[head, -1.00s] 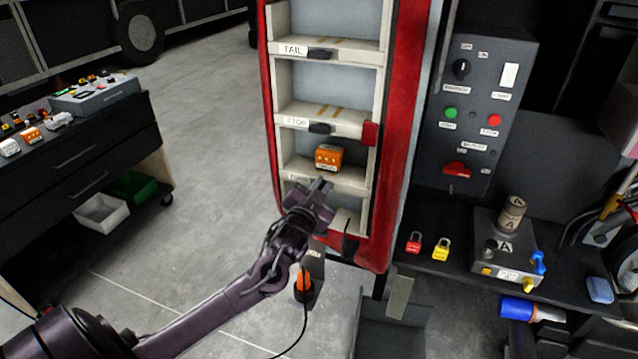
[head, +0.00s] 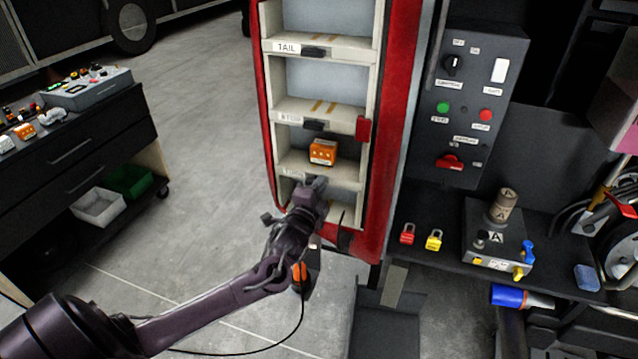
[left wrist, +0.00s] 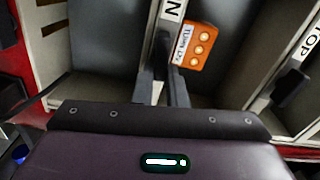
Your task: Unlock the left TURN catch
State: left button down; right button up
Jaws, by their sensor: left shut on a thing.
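The left lamp housing is a red-framed rack (head: 398,120) of pale shelves. An orange block (head: 322,152) stands in the compartment above the lowest labelled shelf lip; its printed face also shows in the left wrist view (left wrist: 198,46). My left gripper (head: 314,186) is at that lip, just below the block. In the left wrist view its two fingers (left wrist: 161,86) straddle the lip near a label ending in "N". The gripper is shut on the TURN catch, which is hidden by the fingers. My right gripper is not in view.
Dark catches sit on the TAIL lip (head: 313,52) and the STOP lip (head: 315,125). A control panel (head: 470,105) stands at right, above a shelf with red and yellow padlocks (head: 407,234) and a grey box (head: 497,245). A dark drawer cabinet (head: 75,165) is at left.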

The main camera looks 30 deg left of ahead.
pick_arm(q)
jog(key=shift+f+m, duration=0.15)
jog(key=shift+m, duration=0.65)
jog(key=c, duration=1.5)
grip_release()
jog(key=shift+o, duration=0.2)
jog(key=b+v, duration=0.1)
jog(key=v, duration=0.6)
jog(key=shift+s, duration=0.4)
